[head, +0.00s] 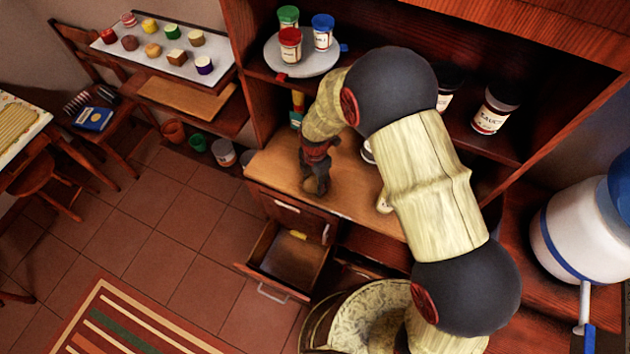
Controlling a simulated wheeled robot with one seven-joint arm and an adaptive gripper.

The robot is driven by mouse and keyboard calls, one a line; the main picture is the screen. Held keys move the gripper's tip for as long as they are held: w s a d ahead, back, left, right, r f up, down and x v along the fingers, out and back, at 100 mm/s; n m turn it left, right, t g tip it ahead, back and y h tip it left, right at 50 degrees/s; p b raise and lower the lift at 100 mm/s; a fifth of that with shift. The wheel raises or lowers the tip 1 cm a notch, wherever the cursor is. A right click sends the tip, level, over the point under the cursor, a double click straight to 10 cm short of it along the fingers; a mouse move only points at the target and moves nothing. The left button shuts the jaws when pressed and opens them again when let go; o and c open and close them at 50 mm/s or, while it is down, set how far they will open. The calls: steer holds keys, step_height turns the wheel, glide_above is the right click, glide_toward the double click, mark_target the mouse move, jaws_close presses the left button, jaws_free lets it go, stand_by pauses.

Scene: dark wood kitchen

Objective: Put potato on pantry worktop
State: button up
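The pantry worktop (272,174) is a light wood surface in the middle of the head view, below the pantry shelves. My gripper (316,188) is dark and points down over the left part of this worktop. It is small and dark here, so I cannot tell whether its fingers are open or shut, or whether they touch the wood. I cannot make out a potato. A small pale thing (383,203) shows at the left edge of my arm on the worktop; I cannot tell what it is. My arm hides much of the worktop's right side.
An open drawer (290,257) juts out below the worktop. Jars stand on a round white tray (273,57) on the shelf above, and dark-lidded jars (494,108) stand further right. A colorful bottle (297,108) stands behind my gripper. A white canister (575,240) is at right.

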mark_target(315, 180)
steer(key=shift+f, duration=0.1)
steer(key=o, duration=1.2)
steer(key=shift+o, duration=0.3)
step_height(315, 180, up, 12)
steer(key=p, duration=0.1)
steer(key=shift+p, duration=0.35)
